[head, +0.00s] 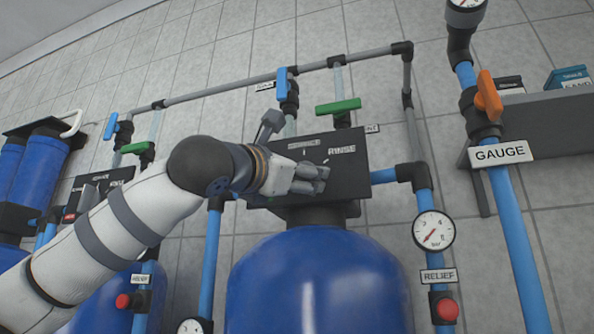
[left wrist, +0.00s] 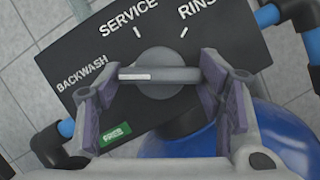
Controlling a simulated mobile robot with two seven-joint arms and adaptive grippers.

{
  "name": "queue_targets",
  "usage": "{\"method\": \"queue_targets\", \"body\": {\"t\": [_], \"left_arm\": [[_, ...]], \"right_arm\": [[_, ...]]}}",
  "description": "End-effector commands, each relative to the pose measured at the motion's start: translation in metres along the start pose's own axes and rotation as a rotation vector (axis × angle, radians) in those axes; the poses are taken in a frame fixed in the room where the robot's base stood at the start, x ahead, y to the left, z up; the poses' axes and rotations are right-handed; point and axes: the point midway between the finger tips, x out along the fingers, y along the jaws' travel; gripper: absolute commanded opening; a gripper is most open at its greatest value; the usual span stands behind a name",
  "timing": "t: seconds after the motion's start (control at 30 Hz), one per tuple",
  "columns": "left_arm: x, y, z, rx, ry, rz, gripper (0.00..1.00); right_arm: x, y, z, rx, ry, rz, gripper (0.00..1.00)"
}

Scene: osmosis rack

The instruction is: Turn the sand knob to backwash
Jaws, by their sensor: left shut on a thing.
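The sand knob (left wrist: 160,86) is a grey round knob with a bar handle on a black panel (left wrist: 262,55). Its white-marked end points left, toward the BACKWASH label (left wrist: 82,75). The SERVICE label (left wrist: 128,18) and RINSE label (left wrist: 197,10) are above it, each with a white tick. My left gripper (left wrist: 160,100) has one finger at each end of the handle and is shut on it. In the head view my left gripper (head: 312,180) covers the knob at the panel's front. My right gripper is not in view.
A blue tank (head: 315,285) stands below the panel. Blue pipes, a green-handled valve (head: 338,107) and a pressure gauge (head: 433,230) surround it. A red relief button (head: 446,309) is at lower right. A second station with blue cylinders (head: 35,170) is at left.

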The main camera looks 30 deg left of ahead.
Motion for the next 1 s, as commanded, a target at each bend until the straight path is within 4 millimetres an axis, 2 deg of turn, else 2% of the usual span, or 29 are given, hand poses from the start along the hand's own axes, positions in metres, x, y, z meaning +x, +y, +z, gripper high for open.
{"method": "queue_targets", "body": {"t": [0.2,0.23,0.3,0.57,0.67,0.77,1.0], "left_arm": [[0.000,0.001,0.000,-0.003,0.001,0.000,0.34],[0.000,0.001,0.000,-0.003,0.001,0.000,0.68],[0.000,0.001,0.000,-0.003,0.001,0.000,0.82],[0.000,0.000,0.000,-0.002,0.000,0.000,0.82],[-0.006,0.001,0.001,-0.001,-0.001,0.000,0.82],[-0.025,0.001,0.001,-0.001,-0.004,0.000,0.82],[-0.090,0.001,0.001,-0.001,-0.004,0.002,0.82]], "right_arm": [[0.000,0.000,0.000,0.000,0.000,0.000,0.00],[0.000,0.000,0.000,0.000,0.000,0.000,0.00],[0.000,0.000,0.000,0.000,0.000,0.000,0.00],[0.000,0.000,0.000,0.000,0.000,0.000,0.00],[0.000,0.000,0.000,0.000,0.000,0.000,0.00],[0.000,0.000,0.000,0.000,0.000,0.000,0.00],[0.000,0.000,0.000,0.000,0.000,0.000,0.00]]}}
